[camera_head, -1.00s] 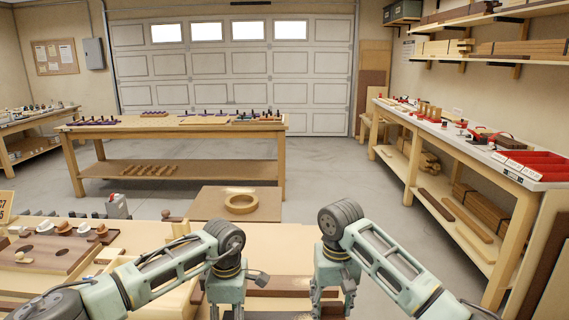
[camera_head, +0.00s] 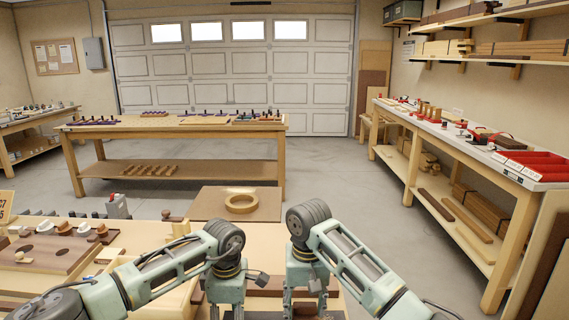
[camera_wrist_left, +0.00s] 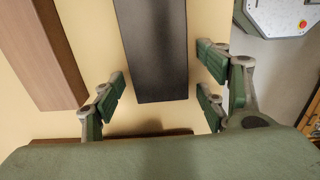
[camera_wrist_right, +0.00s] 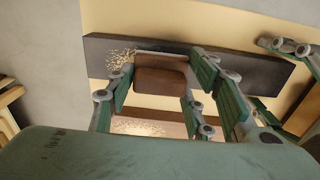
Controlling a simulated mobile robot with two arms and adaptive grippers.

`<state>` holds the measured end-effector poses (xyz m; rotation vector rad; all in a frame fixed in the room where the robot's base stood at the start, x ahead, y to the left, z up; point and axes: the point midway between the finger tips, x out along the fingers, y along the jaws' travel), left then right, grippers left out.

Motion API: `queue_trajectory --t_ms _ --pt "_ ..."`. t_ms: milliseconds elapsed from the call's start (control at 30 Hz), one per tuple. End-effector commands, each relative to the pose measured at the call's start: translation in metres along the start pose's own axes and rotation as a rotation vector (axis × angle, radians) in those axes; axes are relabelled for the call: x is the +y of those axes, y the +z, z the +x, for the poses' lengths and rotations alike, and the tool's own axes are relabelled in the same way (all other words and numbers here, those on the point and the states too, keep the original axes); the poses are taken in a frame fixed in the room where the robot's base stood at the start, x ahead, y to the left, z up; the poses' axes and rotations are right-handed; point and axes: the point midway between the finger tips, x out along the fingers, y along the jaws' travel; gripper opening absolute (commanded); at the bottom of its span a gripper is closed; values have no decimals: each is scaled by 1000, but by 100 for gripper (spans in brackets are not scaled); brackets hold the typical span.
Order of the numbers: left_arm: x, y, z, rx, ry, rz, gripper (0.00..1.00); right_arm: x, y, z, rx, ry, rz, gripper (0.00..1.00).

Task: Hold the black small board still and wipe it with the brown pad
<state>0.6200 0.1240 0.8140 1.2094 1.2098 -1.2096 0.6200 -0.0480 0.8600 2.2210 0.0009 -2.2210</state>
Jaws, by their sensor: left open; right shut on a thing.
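The black small board (camera_wrist_left: 150,50) runs lengthwise between the spread fingers of my left gripper (camera_wrist_left: 160,85) in the left wrist view. That gripper is open, with a gap between its fingers and both board edges. In the right wrist view the board (camera_wrist_right: 240,68) lies across the picture, with pale dust (camera_wrist_right: 120,58) near its left part. My right gripper (camera_wrist_right: 157,88) is shut on the brown pad (camera_wrist_right: 160,78), which is over the board; I cannot tell whether they touch. In the head view the arms hide most of the board.
A brown wooden board (camera_wrist_left: 42,55) lies left of the black one in the left wrist view. My two grippers are close together in the head view. A tan ring (camera_head: 241,203) sits on a brown panel beyond them. A wooden block with round holes (camera_head: 45,255) is at the left.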

Motion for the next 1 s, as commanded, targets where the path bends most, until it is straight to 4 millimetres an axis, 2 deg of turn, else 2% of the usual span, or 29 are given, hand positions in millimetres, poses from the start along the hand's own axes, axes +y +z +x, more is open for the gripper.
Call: queue_trajectory --t_ms 33,200,400,533,800,1000 --pt "0 0 0 0 0 0 67 12 0 0 0 1 5 14" --pt "0 0 0 0 0 0 67 44 0 1 0 1 5 14" --pt "0 0 0 0 0 0 67 72 0 0 -1 1 3 14" --pt "0 0 0 0 0 0 67 79 0 0 -1 1 1 14" --pt "0 0 0 0 0 0 67 81 0 0 0 1 1 14" --pt "0 0 0 0 0 0 51 80 0 0 0 1 1 14"
